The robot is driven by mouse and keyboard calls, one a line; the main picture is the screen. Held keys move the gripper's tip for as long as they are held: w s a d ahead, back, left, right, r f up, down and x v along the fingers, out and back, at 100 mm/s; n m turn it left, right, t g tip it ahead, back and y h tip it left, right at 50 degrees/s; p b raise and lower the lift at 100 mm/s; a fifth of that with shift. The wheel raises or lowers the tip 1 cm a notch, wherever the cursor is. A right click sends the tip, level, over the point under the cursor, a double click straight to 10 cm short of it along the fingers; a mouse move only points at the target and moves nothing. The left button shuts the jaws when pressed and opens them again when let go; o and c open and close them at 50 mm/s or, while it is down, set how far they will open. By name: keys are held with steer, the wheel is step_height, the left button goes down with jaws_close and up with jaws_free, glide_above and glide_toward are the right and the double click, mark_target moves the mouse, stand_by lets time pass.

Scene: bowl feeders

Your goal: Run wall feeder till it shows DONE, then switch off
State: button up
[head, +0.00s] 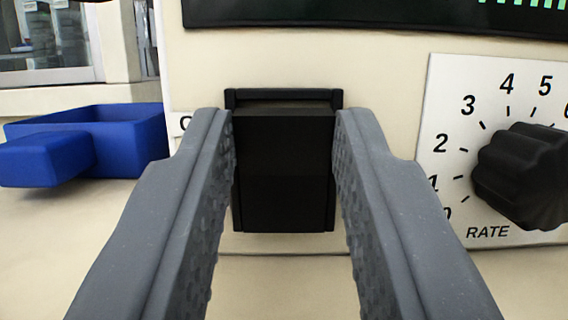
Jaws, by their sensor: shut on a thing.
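The cream front panel of the feeder (390,75) fills the middle and right of the head view. A black rocker switch (284,165) in a dark frame sits on it. My gripper (285,150) is shut on this black switch, one grey textured finger against each side. The fingers hide part of the label left of the switch. A dark display (380,14) is cut off by the top edge; only the lower ends of green marks show at its right, so its text cannot be read. The black RATE knob (525,175) stands on a white numbered dial plate at right.
A blue open tray (140,135) with a blue block-shaped part at its front stands left of the feeder on a pale surface. A window shows at the far upper left. The RATE knob sticks out close to my right finger.

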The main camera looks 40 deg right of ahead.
steer(key=shift+a, duration=0.1)
stand_by(0.4)
steer(key=o, duration=1)
steer(key=shift+s+f, duration=0.1)
steer(key=p+v, duration=0.3)
steer(key=v, duration=1)
steer(key=shift+s+f, duration=0.2)
steer(key=shift+f, duration=0.15)
steer(key=shift+a, duration=0.1)
